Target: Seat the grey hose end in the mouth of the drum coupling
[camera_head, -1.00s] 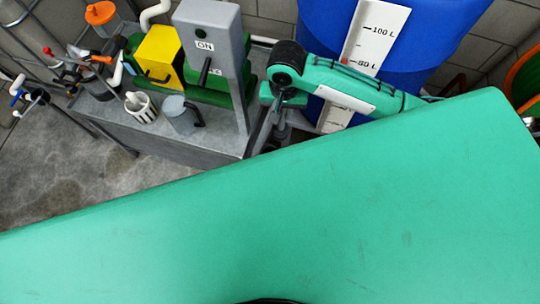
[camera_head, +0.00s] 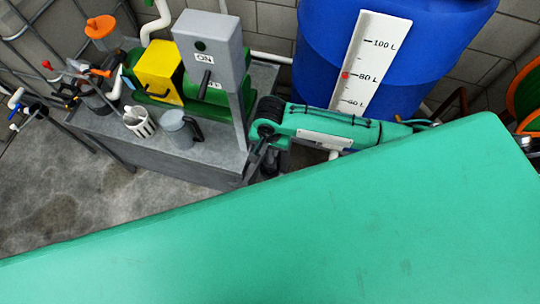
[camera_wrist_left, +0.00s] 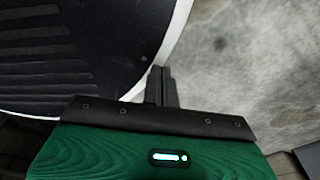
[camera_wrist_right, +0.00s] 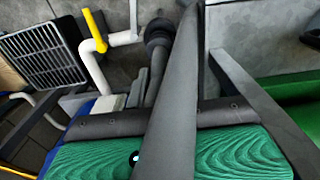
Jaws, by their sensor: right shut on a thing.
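My right gripper (camera_head: 256,168) points down beside the grey post, its fingers small and partly hidden. In the right wrist view a thick grey hose-like length (camera_wrist_right: 178,95) crosses in front of the gripper and covers part of the fingers. A dark, round-headed piece (camera_wrist_right: 158,35) shows just beyond it; I cannot tell whether this is the hose end. The blue drum (camera_head: 450,45) stands behind my right arm. I cannot make out the coupling mouth in the head view. My left gripper (camera_wrist_left: 162,86) has its fingers together, empty, above the floor, and shows only in the left wrist view.
A grey switch box (camera_head: 208,42) on its post stands close to my right gripper. The grey bench (camera_head: 205,165) carries a yellow box (camera_head: 158,70), a grey jug (camera_head: 178,130) and a striped cup (camera_head: 139,122). A white pipe with a yellow handle (camera_wrist_right: 95,30) shows in the right wrist view.

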